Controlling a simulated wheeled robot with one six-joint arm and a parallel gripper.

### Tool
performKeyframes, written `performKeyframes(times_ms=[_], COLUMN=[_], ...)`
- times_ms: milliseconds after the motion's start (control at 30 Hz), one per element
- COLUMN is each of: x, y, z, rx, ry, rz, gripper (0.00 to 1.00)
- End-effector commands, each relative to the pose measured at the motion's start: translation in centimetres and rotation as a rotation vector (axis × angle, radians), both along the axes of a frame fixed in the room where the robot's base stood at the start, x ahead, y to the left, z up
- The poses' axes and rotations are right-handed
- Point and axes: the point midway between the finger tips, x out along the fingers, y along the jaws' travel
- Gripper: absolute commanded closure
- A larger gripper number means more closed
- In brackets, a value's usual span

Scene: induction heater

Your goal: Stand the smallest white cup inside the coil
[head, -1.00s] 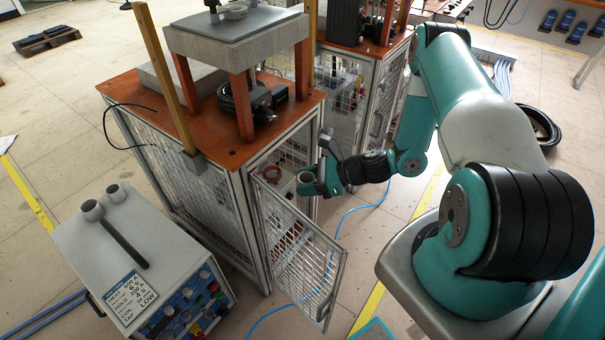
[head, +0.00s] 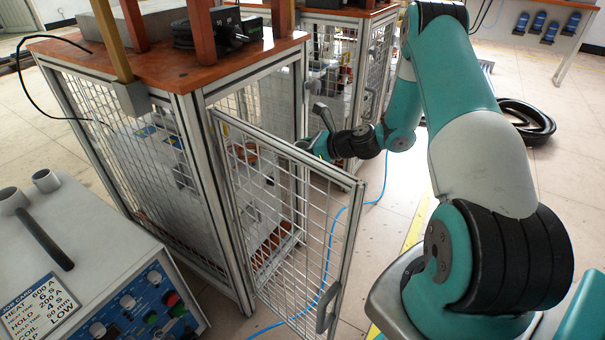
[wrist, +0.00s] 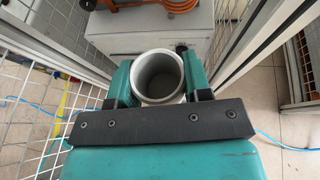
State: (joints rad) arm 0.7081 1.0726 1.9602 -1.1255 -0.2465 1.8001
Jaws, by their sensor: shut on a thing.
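My gripper (wrist: 158,85) is shut on a white cup (wrist: 158,76), which is upright with its open mouth facing the wrist camera. The copper-orange coil (wrist: 178,5) shows at the top edge of the wrist view, on a grey box ahead of the cup and apart from it. In the head view my gripper (head: 314,147) is at the cage opening, just behind the open door's top edge. The held cup is hidden there. The coil (head: 243,152) shows only partly through the door mesh.
The open mesh door (head: 290,215) swings out toward the camera. Cage posts and mesh flank the opening in the wrist view. A blue cable lies on the floor.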

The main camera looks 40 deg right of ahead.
Motion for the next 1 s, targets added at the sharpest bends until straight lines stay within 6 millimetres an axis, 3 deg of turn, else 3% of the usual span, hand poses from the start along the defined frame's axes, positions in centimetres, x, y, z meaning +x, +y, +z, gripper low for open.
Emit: performKeyframes(times_ms=[33, 367, 1000], x=[0.2, 1.5, 7.7], y=[-0.3, -0.3, 2.3], z=[-0.9, -0.8, -0.8], rx=[0.0, 0.003, 0.002], ry=[-0.005, -0.007, -0.008], rz=[-0.01, -0.023, -0.022], gripper=[0.84, 0.84, 0.84])
